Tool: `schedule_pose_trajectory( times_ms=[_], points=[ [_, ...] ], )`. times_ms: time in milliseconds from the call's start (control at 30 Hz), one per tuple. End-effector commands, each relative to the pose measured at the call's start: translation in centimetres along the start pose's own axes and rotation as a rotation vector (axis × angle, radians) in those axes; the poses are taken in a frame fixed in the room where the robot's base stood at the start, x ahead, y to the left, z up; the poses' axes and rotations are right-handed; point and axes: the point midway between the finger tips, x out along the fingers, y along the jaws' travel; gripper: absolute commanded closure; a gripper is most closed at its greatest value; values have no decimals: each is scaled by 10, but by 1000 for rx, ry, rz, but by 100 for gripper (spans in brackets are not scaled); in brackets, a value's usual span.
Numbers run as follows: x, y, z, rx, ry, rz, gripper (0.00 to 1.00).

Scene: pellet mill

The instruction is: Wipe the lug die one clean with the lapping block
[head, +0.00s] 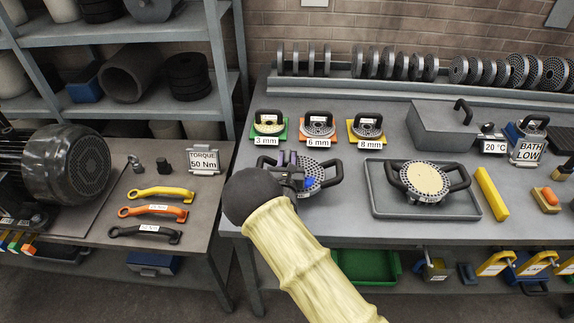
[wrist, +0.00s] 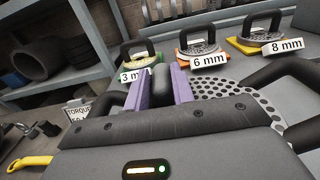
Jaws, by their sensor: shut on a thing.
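A perforated metal die (head: 318,172) with two black side handles lies on the bench at the centre; its name label cannot be read. My gripper (head: 288,160) is at the left part of this die. In the wrist view its purple fingers (wrist: 160,88) are shut on a black rounded piece (wrist: 161,80). I cannot tell whether that piece is the die's left handle or part of a held block. The die's holed face shows bare in the wrist view (wrist: 247,103). I cannot identify the lapping block for certain.
A second handled die (head: 426,180), its face covered in beige, sits in a grey tray (head: 378,207) to the right. Small dies labelled 3 mm (head: 268,124), 6 mm (head: 318,126) and 8 mm (head: 367,127) stand behind. A yellow bar (head: 491,194) and an orange block (head: 546,200) lie further right.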

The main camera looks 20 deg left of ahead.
Motion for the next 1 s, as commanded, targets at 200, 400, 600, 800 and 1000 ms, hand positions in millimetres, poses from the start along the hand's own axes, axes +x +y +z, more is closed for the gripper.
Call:
schedule_pose_trajectory(
  times_ms=[200, 400, 600, 800, 1000],
  points=[
    [0, 4, 1, 3, -1, 8, 100],
    [6, 4, 0, 5, -3, 8, 100],
    [24, 4, 0, 3, -3, 8, 100],
    [40, 4, -1, 4, -2, 7, 100],
    [43, 5, 1, 2, -1, 8, 100]
  ],
)
